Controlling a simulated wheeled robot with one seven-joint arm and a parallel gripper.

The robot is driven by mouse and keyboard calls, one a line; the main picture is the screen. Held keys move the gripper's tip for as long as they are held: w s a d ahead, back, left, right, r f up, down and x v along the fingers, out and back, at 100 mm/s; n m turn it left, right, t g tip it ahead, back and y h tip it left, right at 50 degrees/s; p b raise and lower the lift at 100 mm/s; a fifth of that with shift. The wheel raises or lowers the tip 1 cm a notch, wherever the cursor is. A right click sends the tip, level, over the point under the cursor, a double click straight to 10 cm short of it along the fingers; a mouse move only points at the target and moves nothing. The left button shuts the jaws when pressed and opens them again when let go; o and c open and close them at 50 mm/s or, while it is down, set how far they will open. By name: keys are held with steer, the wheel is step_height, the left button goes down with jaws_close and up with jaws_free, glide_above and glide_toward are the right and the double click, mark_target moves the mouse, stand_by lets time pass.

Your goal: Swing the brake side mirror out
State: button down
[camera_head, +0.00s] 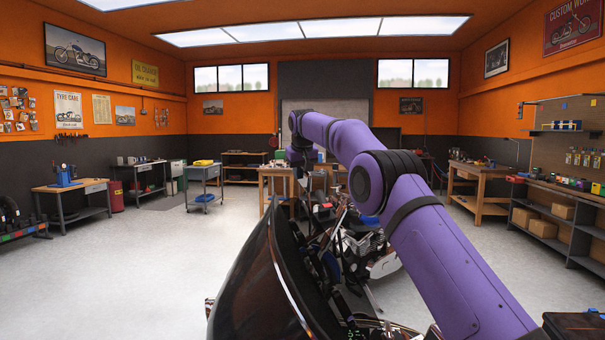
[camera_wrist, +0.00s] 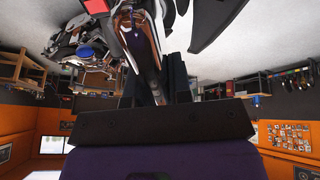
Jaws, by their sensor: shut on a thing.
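A motorcycle with a glossy dark fairing (camera_head: 262,290) stands right in front of me in the head view. My purple arm reaches over it from the right. My gripper (camera_wrist: 154,72) shows in the wrist view, which is upside down, with one dark finger on each side of a long glossy part. It is shut on this part, which appears to be the brake side mirror (camera_wrist: 148,60), though its outline is hard to tell from the bodywork behind. In the head view the arm's end is far ahead over the motorcycle, and the grip and mirror cannot be made out.
A grey cart (camera_head: 204,174) and a wooden workbench (camera_head: 72,188) stand to the left. Another wooden bench (camera_head: 476,185) and shelving with boxes (camera_head: 550,213) stand to the right. The pale floor (camera_head: 130,275) left of the motorcycle is clear.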

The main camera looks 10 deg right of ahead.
steer(key=shift+a, duration=0.1)
steer(key=c, duration=1)
jaws_free()
steer(key=shift+c, duration=0.2)
steer(key=shift+r, duration=0.1)
steer(key=v, duration=1)
steer(key=shift+s+r, duration=0.15)
steer(key=shift+r, duration=0.15)
